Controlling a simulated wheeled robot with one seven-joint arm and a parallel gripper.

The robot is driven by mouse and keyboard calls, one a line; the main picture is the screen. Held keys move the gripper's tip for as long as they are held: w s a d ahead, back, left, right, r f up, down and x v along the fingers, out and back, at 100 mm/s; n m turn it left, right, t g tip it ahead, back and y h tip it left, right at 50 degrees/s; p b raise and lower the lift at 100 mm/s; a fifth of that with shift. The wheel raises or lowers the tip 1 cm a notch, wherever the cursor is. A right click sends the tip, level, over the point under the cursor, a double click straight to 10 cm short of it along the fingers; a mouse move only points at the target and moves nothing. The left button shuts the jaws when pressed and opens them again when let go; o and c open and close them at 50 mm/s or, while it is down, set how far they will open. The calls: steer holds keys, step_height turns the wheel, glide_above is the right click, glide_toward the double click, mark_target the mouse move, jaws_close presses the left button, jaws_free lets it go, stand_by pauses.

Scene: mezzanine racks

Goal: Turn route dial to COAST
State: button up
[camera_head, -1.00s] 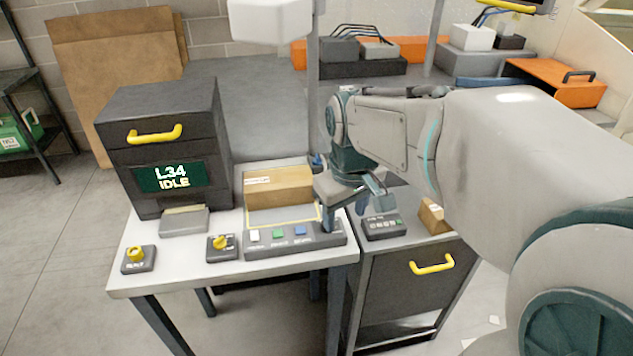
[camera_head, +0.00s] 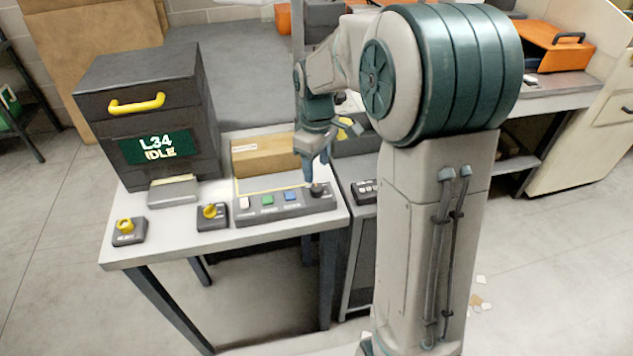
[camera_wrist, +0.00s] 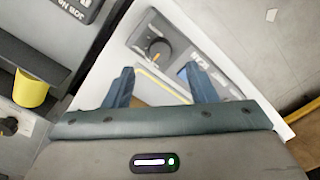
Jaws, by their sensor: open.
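A dark knob (camera_head: 317,188) sits at the right end of the grey button panel (camera_head: 270,209), right of its white, green and blue buttons. It also shows in the wrist view (camera_wrist: 158,48), beyond and between my fingertips. My gripper (camera_head: 318,166) points down just above this knob, open, with nothing between its fingers (camera_wrist: 160,75). I cannot tell whether a finger touches the knob. Two yellow knobs stand on small dark boxes: one at the table's left corner (camera_head: 125,226), one left of the panel (camera_head: 209,211). The dial markings, including COAST, are not legible.
A dark cabinet (camera_head: 150,100) reading L34 IDLE stands on the table's left. A cardboard box (camera_head: 262,156) sits behind the panel, near my gripper. A small keypad (camera_head: 364,191) is to the right. The table front (camera_head: 170,248) is bare.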

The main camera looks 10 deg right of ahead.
mark_target(317, 187)
step_height(317, 187, down, 6)
steer(key=shift+f, duration=0.2)
steer(key=shift+c, duration=0.2)
steer(key=c, duration=0.9)
